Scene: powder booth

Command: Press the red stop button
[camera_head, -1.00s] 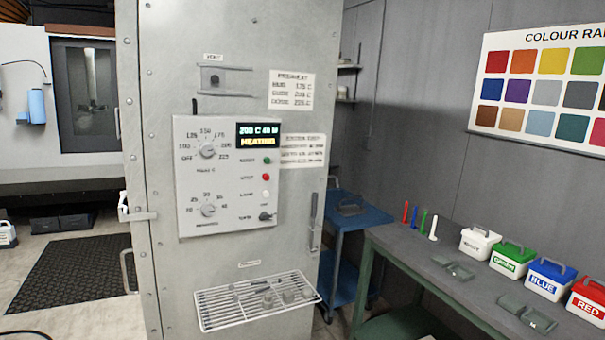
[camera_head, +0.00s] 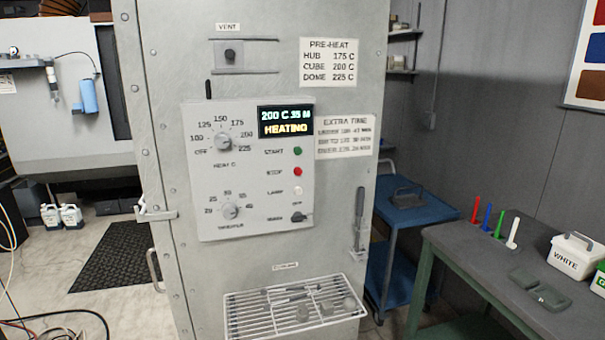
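The red stop button (camera_head: 298,171) is a small round knob on the oven's control panel (camera_head: 250,192). It sits to the right of the label STOP, below the green start button (camera_head: 297,151) and above the pale lamp button (camera_head: 298,190). The display (camera_head: 285,121) reads 200 C and HEATING, with a time that looks like 35 M. Nothing covers the stop button. My gripper is not in view.
A wire rack (camera_head: 245,318) with small metal parts juts from the oven front below the panel. A door latch (camera_head: 360,222) stands right of the panel. A blue cart (camera_head: 425,212) and a grey bench (camera_head: 460,250) are at the right. Floor shows at left.

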